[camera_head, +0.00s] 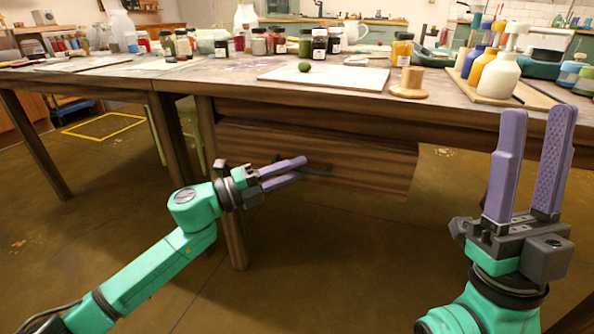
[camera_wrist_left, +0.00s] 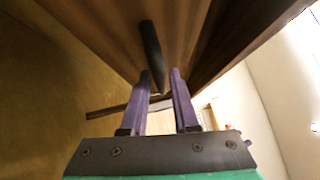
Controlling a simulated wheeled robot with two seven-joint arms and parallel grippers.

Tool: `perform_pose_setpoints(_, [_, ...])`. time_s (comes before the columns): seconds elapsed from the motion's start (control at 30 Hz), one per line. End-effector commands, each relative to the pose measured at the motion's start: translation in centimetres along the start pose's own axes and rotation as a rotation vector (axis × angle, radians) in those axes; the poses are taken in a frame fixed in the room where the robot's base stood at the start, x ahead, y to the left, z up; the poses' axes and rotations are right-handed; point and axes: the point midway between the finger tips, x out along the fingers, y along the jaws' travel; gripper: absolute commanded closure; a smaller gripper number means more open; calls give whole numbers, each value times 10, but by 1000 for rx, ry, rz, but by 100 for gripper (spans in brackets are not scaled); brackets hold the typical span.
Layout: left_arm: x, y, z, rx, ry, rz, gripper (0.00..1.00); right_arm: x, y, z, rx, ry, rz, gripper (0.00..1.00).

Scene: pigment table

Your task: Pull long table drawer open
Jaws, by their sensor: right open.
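The long table drawer (camera_head: 380,165) has a dark brown wood-grained front under the tabletop. Its dark bar handle (camera_head: 319,170) sticks out near the middle of that front. My left gripper (camera_head: 303,168) has its purple fingers apart, with the tips close to the handle. In the left wrist view, the handle (camera_wrist_left: 151,50) runs down towards the gap between the fingertips (camera_wrist_left: 160,72). I cannot tell whether the fingers touch it. My right gripper (camera_head: 538,110) is open and empty, fingers up, in front of the table's right part, away from the drawer.
The wooden table (camera_head: 215,88) carries several jars, a white board (camera_head: 340,79), a wooden spool-shaped stand (camera_head: 409,85) and pump bottles (camera_head: 497,75) at the right. A table leg (camera_head: 222,185) stands just behind my left gripper. The floor below the drawer is clear.

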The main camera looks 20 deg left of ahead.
Motion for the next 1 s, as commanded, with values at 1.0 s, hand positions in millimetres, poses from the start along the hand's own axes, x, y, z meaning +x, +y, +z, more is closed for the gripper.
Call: perform_pose_setpoints(1.0, [9,0,-1,1,2,1,100,3,0,-5,-4,19,-3,50])
